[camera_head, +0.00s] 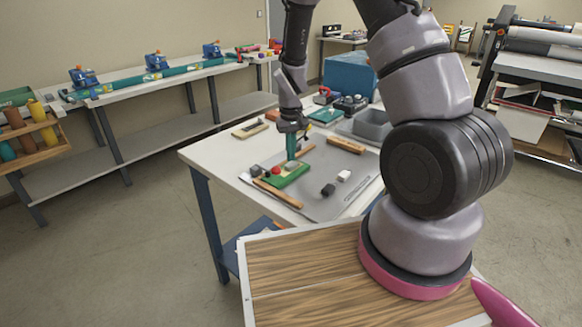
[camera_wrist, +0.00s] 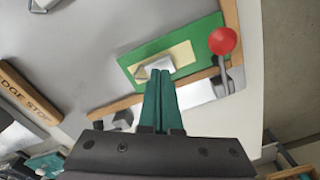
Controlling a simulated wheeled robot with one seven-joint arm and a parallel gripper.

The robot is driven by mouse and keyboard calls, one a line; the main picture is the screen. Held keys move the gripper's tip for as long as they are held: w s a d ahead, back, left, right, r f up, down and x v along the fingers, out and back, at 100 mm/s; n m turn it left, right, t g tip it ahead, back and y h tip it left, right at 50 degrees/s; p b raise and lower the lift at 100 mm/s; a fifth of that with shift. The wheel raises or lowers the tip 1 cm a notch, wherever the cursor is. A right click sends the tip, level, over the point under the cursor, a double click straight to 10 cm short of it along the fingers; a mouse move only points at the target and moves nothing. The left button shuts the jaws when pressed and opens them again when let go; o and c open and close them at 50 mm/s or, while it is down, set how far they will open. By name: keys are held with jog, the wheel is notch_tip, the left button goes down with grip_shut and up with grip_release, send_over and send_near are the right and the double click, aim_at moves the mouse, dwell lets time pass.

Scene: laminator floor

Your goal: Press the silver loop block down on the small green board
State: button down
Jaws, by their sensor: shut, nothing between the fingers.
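The small green board (camera_head: 290,177) lies on the grey mat of the table; in the wrist view the green board (camera_wrist: 205,38) carries a pale yellow patch. The silver loop block (camera_wrist: 157,66) sits on that patch, partly hidden by my fingertips. My gripper (camera_head: 291,160) points down over the board. In the wrist view my gripper (camera_wrist: 160,75) has its green fingers together and empty, with the tips at the block; I cannot tell whether they touch it. A red knob (camera_wrist: 222,40) on a metal lever stands at the board's edge, and the red knob (camera_head: 276,170) shows in the head view.
Wooden strips border the mat (camera_head: 320,205): one wooden strip (camera_head: 278,193) beside the board, another wooden edge stop (camera_head: 345,145) at the back. A black block (camera_head: 328,190) and a white block (camera_head: 344,176) lie to the right.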

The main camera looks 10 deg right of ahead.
aim_at(291, 164)
jog(key=shift+s+f, duration=0.1)
jog(key=shift+f, duration=0.65)
dwell(1.1)
jog(key=shift+r, duration=3.55)
